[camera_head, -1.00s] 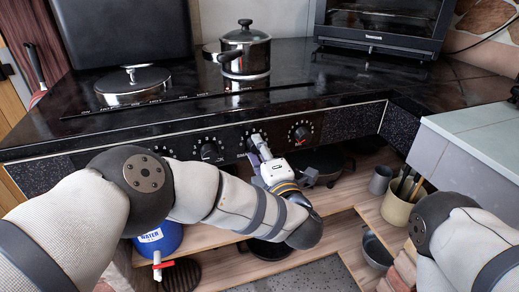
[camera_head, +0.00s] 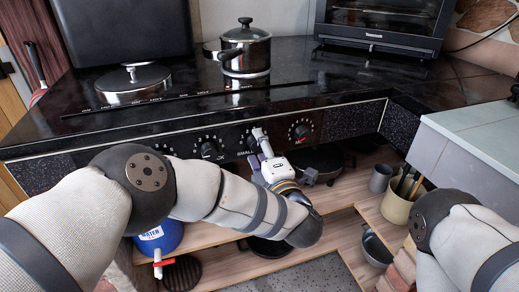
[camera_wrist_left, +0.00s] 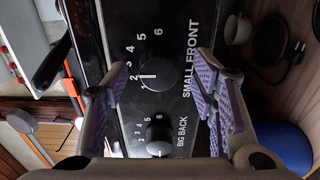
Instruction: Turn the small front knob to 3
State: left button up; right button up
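The small front knob (camera_wrist_left: 155,75) is a round black knob on the dark control panel, beside the label "SMALL FRONT", in the left wrist view. Its white mark points left in that view, towards the low numbers; the exact number is hard to read. In the head view the knob (camera_head: 252,143) is partly covered by my left gripper (camera_head: 263,143). In the wrist view my left gripper (camera_wrist_left: 160,78) is open, with one purple-padded finger on each side of the knob and visible gaps between. My right gripper is out of view.
A "BIG BACK" knob (camera_wrist_left: 159,140) is close beside in the wrist view. Another knob (camera_head: 300,132) is to the right in the head view. A pot (camera_head: 245,48) stands on the black stovetop (camera_head: 330,75). Shelves below hold a blue water container (camera_head: 160,238).

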pick_arm(q)
jog(key=v, duration=1.2)
